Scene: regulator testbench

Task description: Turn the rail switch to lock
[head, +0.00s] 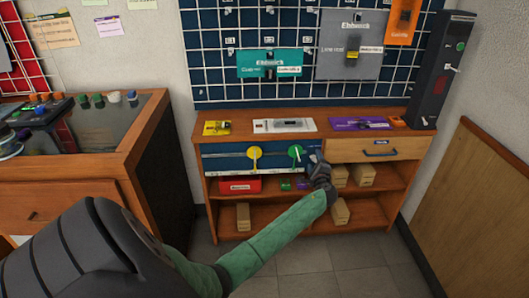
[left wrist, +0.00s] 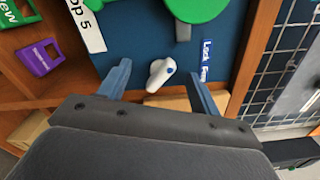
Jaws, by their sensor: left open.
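In the head view my left gripper (head: 319,166) is at the right end of the blue drawer-front panel (head: 225,162) and covers the knob. My right gripper is not in view.
A green disc (head: 296,151) with a lever is close left of my gripper, and a yellow one (head: 254,153) is farther left. A wooden drawer (head: 345,150) with a handle is to the right. Shelves below hold boxes (head: 362,174). Clear floor (head: 340,255) lies in front.

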